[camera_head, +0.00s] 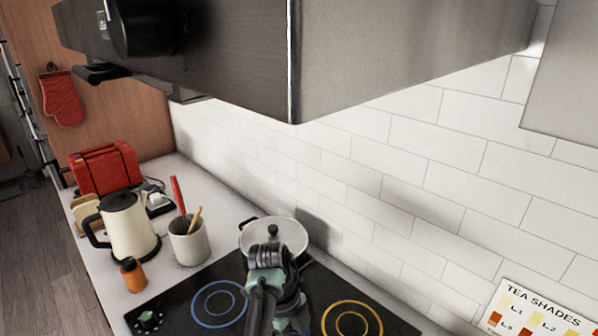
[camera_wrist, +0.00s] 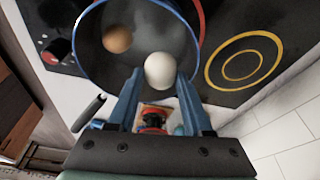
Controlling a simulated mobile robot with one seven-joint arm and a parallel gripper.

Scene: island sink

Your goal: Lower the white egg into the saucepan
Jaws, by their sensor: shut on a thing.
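The white egg (camera_wrist: 160,70) is between the two blue fingertips of my gripper (camera_wrist: 160,76) in the wrist view. My gripper is shut on it. The saucepan (camera_wrist: 88,88) shows behind it as a wide dark round with a blue rim. A brown egg (camera_wrist: 117,39) lies inside it. The white egg overlaps the inside of the saucepan near its rim in the picture; its height above the bottom is hard to tell. In the head view my arm hides the fingertips and the egg, and the saucepan cannot be made out.
A lidded pot (camera_head: 290,235) stands at the back of the black hob, near the tiled wall. A utensil crock (camera_head: 188,245), a cream kettle (camera_head: 130,228), an orange shaker (camera_head: 133,276) and a red toaster (camera_head: 106,167) stand left. The range hood (camera_head: 400,50) hangs above.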

